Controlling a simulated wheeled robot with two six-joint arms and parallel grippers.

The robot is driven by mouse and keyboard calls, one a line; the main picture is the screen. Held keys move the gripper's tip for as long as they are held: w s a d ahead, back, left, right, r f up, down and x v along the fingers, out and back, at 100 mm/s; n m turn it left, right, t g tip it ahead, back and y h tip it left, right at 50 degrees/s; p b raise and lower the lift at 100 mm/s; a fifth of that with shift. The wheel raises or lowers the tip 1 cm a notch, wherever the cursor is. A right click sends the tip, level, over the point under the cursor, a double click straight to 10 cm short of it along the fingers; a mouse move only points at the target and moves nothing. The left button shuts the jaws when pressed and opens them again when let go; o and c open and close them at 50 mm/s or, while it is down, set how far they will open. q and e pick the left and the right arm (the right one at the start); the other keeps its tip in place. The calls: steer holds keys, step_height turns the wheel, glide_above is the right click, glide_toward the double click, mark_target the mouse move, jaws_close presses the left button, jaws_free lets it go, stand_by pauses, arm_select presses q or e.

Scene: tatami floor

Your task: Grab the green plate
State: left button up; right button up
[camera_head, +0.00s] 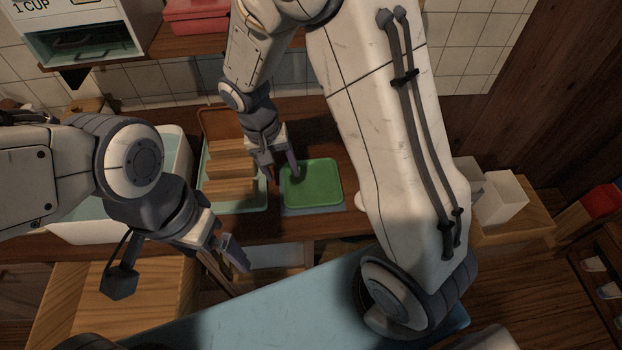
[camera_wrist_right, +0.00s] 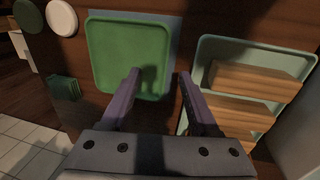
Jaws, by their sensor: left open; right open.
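The green plate (camera_head: 313,185) is square with rounded corners and lies flat on a grey-blue mat (camera_head: 296,209) on the wooden counter. In the right wrist view the plate (camera_wrist_right: 118,50) is ahead of the fingers and looks empty. My right gripper (camera_head: 281,172) is open at the plate's left edge in the head view. Its fingers (camera_wrist_right: 158,98) show apart in the wrist view, one overlapping the plate and one beside it; I cannot tell whether they touch it. My left gripper (camera_head: 226,262) is open and empty, lower left, away from the plate.
A pale green tray (camera_head: 259,199) with wooden blocks (camera_head: 232,161) stands left of the plate, close to my right gripper. A white basin (camera_head: 100,232) is further left. White containers (camera_head: 503,198) stand at the right. Round lids (camera_wrist_right: 62,18) lie beyond the plate.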

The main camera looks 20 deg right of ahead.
mark_target(290, 190)
steer(key=f, duration=0.3)
steer(key=d+f, duration=0.1)
steer(key=f, duration=0.1)
steer(key=shift+f, duration=0.3)
steer(key=shift+c, duration=0.4)
steer(key=shift+a, duration=0.1)
jaws_close()
steer(key=shift+s+f, duration=0.1)
steer(key=shift+s, duration=0.1)
stand_by(0.5)
